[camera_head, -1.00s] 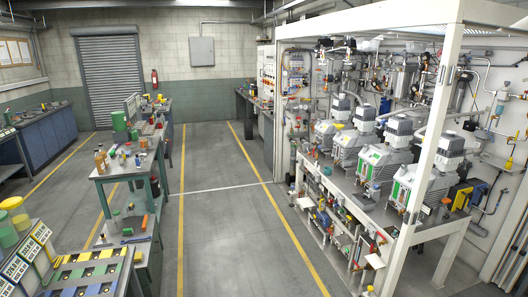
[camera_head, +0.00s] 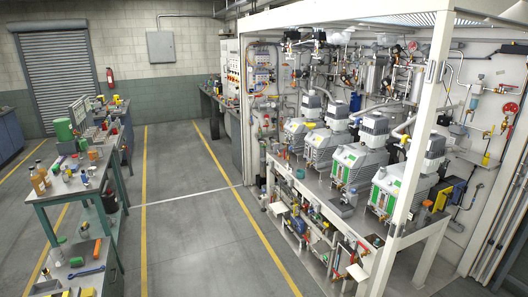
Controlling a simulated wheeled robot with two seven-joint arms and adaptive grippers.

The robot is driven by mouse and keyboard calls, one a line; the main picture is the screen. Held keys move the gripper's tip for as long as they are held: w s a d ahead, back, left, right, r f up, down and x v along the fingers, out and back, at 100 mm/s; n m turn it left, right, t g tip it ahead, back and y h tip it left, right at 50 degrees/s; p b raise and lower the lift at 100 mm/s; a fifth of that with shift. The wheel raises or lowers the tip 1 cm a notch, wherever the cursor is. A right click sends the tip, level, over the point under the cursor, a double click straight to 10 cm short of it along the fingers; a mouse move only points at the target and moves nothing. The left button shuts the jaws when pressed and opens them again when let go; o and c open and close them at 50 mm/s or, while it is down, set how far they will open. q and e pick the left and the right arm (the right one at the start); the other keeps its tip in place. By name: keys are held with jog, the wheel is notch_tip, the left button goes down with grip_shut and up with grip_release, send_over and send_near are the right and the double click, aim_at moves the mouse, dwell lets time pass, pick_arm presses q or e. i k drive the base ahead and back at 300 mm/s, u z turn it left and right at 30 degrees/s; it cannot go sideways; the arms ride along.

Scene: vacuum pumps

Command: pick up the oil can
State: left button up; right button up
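I cannot single out an oil can with certainty. Amber bottles (camera_head: 38,180) stand at the left end of a grey workbench (camera_head: 68,200) on the left, among small cans and bottles too small to identify. Neither of my grippers is in view.
Several grey vacuum pumps (camera_head: 355,165) stand in a white-framed station on the right, with a white post (camera_head: 418,130) in front. A wide grey floor aisle (camera_head: 190,210) with yellow lines is clear between station and benches. A blue wrench (camera_head: 88,271) lies at lower left.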

aim_at(81, 143)
jog(key=i, duration=3.25)
jog(key=z, duration=0.85)
